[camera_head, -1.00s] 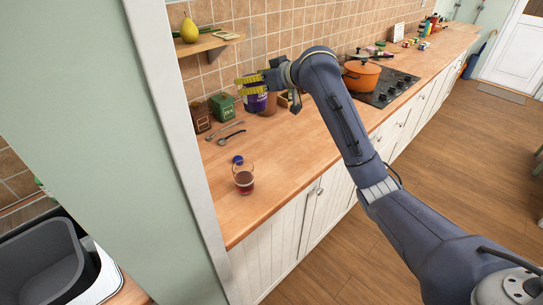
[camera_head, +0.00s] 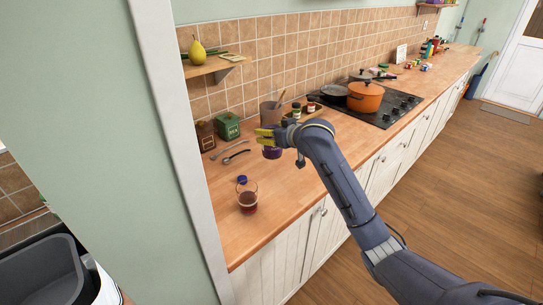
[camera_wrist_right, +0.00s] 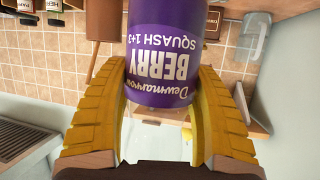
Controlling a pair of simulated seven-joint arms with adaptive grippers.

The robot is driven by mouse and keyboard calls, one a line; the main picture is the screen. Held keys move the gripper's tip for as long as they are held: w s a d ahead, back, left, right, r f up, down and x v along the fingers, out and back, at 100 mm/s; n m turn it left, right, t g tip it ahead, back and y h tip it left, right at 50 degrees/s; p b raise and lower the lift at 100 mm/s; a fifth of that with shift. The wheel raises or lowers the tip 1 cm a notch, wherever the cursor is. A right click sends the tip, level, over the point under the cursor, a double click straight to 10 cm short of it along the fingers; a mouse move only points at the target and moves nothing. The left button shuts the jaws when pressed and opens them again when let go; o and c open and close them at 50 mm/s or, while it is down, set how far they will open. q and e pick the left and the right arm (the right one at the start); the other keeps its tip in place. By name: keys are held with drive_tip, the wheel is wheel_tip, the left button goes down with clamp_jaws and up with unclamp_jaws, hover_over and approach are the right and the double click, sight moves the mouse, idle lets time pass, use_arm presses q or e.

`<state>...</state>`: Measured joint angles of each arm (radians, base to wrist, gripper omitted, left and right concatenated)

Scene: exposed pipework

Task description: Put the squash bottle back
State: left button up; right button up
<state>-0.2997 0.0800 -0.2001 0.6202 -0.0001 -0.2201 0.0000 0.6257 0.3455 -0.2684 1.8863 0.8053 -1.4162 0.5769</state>
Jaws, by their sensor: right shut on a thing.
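The purple berry squash bottle (camera_head: 272,153) is held in my right gripper (camera_head: 265,137), over the counter near its front half. In the right wrist view the yellow fingers stand on both sides of the bottle (camera_wrist_right: 163,55), whose label reads upside down there. The bottle's top is hidden by the gripper in the head view and I cannot see a cap on it. A small blue cap (camera_head: 241,180) lies on the counter, just behind a glass (camera_head: 247,198) with dark red drink in it. My left gripper is not in view.
Two spoons (camera_head: 235,156) lie left of the bottle, before a brown canister (camera_head: 206,135) and a green tea tin (camera_head: 228,126). A utensil pot (camera_head: 270,112) and small jars stand behind my gripper. An orange pot (camera_head: 365,97) stands on the hob.

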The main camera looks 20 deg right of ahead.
drive_tip(key=shift+f, duration=4.6)
drive_tip(key=shift+f, duration=0.15)
drive_tip(key=o, duration=1.6)
drive_tip(key=shift+c, duration=0.2)
drive_tip(key=shift+s+r, duration=0.2)
drive_tip(key=shift+s, duration=0.05)
drive_tip(key=v, duration=1.1)
drive_tip(key=shift+s+d, duration=0.15)
drive_tip(key=shift+s, duration=0.1)
